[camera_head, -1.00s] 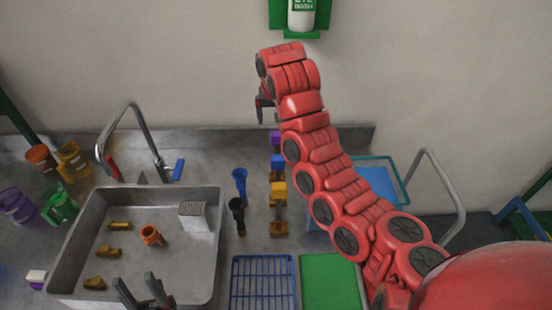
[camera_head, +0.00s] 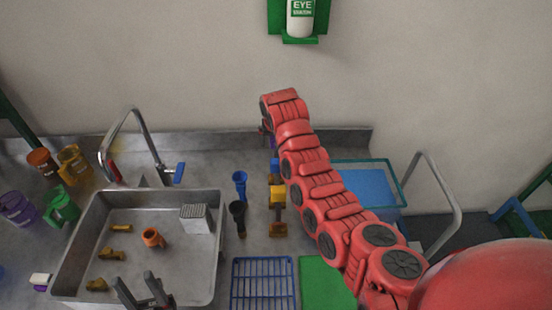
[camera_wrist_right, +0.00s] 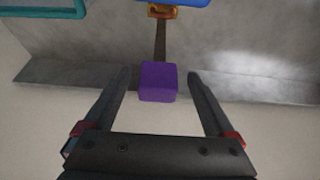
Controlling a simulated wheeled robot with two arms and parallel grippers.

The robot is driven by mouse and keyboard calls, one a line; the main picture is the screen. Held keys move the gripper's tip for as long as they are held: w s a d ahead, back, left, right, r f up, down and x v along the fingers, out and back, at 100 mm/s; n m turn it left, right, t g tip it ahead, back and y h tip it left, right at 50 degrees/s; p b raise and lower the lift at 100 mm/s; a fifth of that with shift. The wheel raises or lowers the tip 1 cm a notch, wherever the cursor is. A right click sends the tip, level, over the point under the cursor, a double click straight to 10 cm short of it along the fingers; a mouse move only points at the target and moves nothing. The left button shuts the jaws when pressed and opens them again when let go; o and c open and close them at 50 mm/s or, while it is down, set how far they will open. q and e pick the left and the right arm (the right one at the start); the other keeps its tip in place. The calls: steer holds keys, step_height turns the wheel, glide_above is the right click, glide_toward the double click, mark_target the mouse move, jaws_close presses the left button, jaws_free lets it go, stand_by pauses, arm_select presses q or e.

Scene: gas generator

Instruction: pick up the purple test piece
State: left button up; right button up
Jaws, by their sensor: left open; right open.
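The purple test piece (camera_wrist_right: 158,84) is a small purple block in the right wrist view. It shows between the two dark fingers of my right gripper (camera_wrist_right: 159,74), close to the tips, with a gap on each side. I cannot tell whether it is between the fingers in depth or just beyond them. The right gripper is open. In the head view my red right arm reaches to the back of the worktop and hides most of the piece and the gripper. My left gripper (camera_head: 134,279) is open and empty at the near edge of the sink.
Blue, black and yellow pieces (camera_head: 277,195) stand in front of the right arm's end. A metal sink (camera_head: 180,270) holds brass fittings and a grey block. A blue rack (camera_head: 262,282), a green mat (camera_head: 325,284) and a blue tray (camera_head: 368,190) lie nearby. The back wall is close.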

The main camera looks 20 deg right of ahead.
steer(key=shift+p+x, duration=0.4)
steer(key=shift+x, duration=1.15)
steer(key=shift+s+d, duration=0.1)
jaws_close()
